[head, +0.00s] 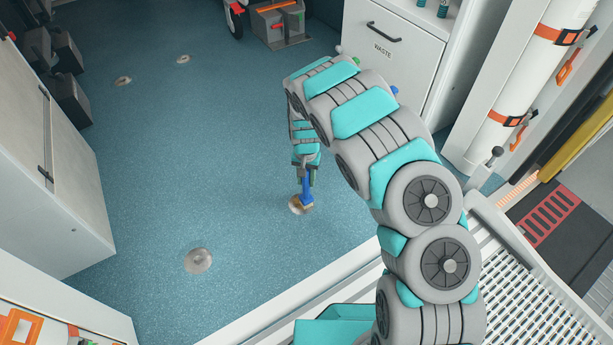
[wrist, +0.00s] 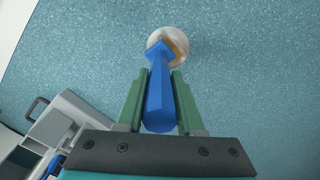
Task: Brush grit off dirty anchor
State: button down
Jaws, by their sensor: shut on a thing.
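My gripper (head: 306,172) hangs low over the blue floor, pointing down. In the wrist view its two green fingers (wrist: 160,76) are shut on the blue handle of a brush (wrist: 159,98). The brush also shows in the head view (head: 306,188), with tan bristles at its lower end. The bristle end is over a round metal floor anchor (head: 294,207), which shows in the wrist view (wrist: 181,34) with a brownish patch. The brush head hides part of the anchor. Whether the bristles touch it I cannot tell.
Other round anchors lie at the front left (head: 198,262), far left (head: 123,81) and back (head: 183,59). A white cabinet marked WASTE (head: 408,65) stands behind my arm. Pale cabinets (head: 50,165) line the left. A perforated ramp (head: 525,285) is at right. Open floor surrounds the brush.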

jog(key=shift+f, duration=0.1)
jog(key=shift+w+a+p, duration=0.15)
jog(key=shift+a, duration=0.75)
jog(key=shift+w+a+p, duration=0.1)
jog(key=shift+a+p, duration=0.05)
jog(key=shift+a, duration=0.7)
dwell(4.1)
